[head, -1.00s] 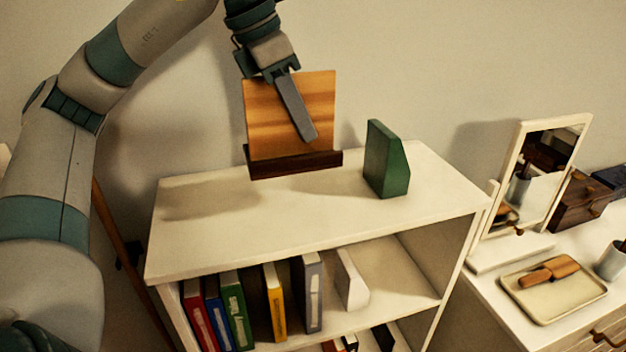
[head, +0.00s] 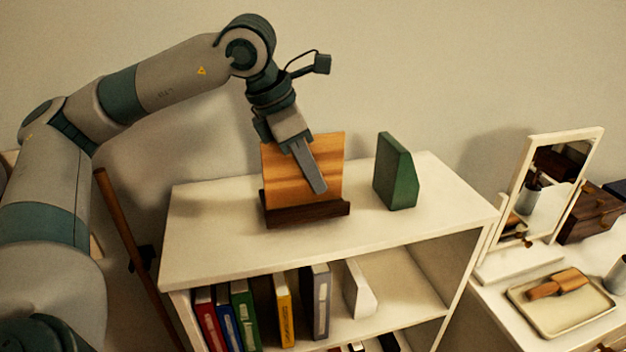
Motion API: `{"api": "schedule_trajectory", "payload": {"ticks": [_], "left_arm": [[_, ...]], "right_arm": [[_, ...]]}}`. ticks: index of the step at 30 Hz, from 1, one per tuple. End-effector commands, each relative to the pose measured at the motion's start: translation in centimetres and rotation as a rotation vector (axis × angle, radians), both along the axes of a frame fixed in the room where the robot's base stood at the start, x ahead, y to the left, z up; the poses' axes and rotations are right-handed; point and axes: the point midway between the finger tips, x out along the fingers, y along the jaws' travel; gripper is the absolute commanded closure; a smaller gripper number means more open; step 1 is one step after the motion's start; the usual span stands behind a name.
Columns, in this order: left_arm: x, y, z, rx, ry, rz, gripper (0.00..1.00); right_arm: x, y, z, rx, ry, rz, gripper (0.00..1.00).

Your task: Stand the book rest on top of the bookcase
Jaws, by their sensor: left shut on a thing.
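The book rest (head: 330,165) has an orange-brown wooden back panel and a dark ledge along its front. It is upright over the top of the white bookcase (head: 210,245), left of its middle. Its ledge looks at or very near the top surface; I cannot tell for sure whether it touches. My left gripper (head: 316,186) comes down from above and is shut on the back panel, with one finger showing in front of it. The other finger is hidden behind the panel. My right gripper is not in view.
A green bookend (head: 395,172) stands on the bookcase top, right of the book rest. Several books (head: 240,315) and a white bookend (head: 359,289) are on the shelf below. A mirror (head: 548,185) and a tray (head: 562,303) are on the dresser at right. The top's left end is clear.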

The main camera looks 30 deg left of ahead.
Motion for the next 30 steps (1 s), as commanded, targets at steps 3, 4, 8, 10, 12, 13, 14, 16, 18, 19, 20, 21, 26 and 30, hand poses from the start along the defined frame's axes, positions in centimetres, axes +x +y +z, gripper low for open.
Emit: {"api": "schedule_trajectory", "payload": {"ticks": [3, 4, 8, 10, 12, 13, 14, 16, 18, 19, 20, 21, 26, 30], "left_arm": [[0.0, 0.0, -1.1, 0.0, 0.001, 0.0, 1.0], [0.0, 0.0, -1.4, -0.001, 0.001, 0.0, 1.0], [0.0, 0.0, -1.7, 0.0, -0.002, -0.001, 1.0], [0.0, 0.0, -1.7, 0.0, -0.002, -0.001, 1.0], [0.0, 0.0, -1.7, 0.0, -0.002, -0.001, 1.0], [0.0, 0.0, -1.7, 0.0, -0.002, -0.001, 1.0], [0.0, 0.0, -1.7, 0.0, -0.002, -0.001, 1.0], [0.0, 0.0, -1.9, -0.001, -0.002, -0.001, 1.0], [0.0, 0.0, -2.1, -0.001, -0.002, 0.0, 1.0], [0.0, 0.0, -2.0, 0.0, 0.0, 0.0, 0.89], [0.0, 0.0, -2.0, 0.0, 0.0, 0.0, 0.82], [0.0, 0.0, -2.0, 0.0, 0.0, 0.0, 0.75], [0.0, 0.0, -2.0, 0.0, 0.0, 0.0, 0.75], [0.0, 0.0, -1.9, 0.0, 0.0, 0.0, 0.75]], "right_arm": [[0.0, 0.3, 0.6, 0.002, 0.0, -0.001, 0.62], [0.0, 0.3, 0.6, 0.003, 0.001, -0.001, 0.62], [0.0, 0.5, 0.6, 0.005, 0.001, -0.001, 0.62], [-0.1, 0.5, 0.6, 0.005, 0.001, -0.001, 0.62], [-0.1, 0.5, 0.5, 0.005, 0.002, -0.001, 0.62], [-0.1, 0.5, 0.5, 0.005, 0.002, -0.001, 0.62], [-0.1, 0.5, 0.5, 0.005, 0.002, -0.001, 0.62], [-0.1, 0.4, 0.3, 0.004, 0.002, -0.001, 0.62], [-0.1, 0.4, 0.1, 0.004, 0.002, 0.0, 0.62], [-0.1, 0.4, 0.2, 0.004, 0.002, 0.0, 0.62], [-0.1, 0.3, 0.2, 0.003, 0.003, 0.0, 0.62], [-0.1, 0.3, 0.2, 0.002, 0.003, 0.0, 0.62], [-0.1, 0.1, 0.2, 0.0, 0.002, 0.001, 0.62], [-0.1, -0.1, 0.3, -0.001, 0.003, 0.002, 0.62]]}}
